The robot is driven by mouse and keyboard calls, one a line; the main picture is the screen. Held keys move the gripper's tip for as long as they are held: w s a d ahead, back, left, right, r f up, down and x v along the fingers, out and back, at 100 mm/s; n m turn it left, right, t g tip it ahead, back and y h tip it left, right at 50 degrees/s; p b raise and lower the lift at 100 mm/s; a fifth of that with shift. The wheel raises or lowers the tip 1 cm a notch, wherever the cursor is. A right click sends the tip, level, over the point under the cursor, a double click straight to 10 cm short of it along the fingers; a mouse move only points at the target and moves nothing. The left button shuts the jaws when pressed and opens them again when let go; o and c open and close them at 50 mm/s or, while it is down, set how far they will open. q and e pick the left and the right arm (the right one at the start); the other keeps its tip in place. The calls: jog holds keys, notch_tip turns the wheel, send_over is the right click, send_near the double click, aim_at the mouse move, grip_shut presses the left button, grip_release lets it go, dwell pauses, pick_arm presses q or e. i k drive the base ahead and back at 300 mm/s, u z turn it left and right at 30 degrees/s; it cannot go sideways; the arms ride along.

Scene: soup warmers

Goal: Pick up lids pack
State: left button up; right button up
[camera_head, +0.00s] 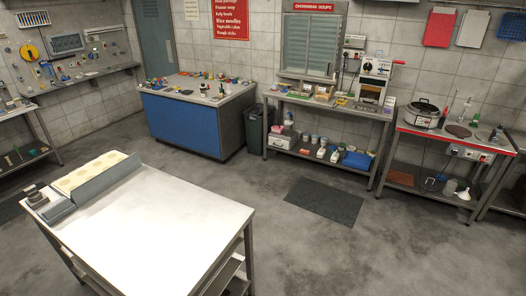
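I cannot pick out a lids pack with certainty. A cream rectangular piece with a row of pale round shapes (95,172) lies at the far left end of the near steel table (160,232), behind a grey raised strip; I cannot tell whether it is the lids pack. Small packs and tubs (322,146) stand on the lower shelf of the back bench (330,106), too small to identify. Neither of my grippers is in view.
A blue-fronted counter (180,122) with small items stands at the back, beside a dark bin (252,128). A red-edged bench (455,135) holding a round soup warmer (420,114) is at the right. Open floor with a dark mat (325,201) lies between.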

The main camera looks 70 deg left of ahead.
aim_at(321, 152)
jog(key=u, duration=1.35)
jog(key=i, duration=4.15)
jog(key=u, duration=1.85)
jog(key=i, duration=3.6)
jog(key=z, duration=1.8)
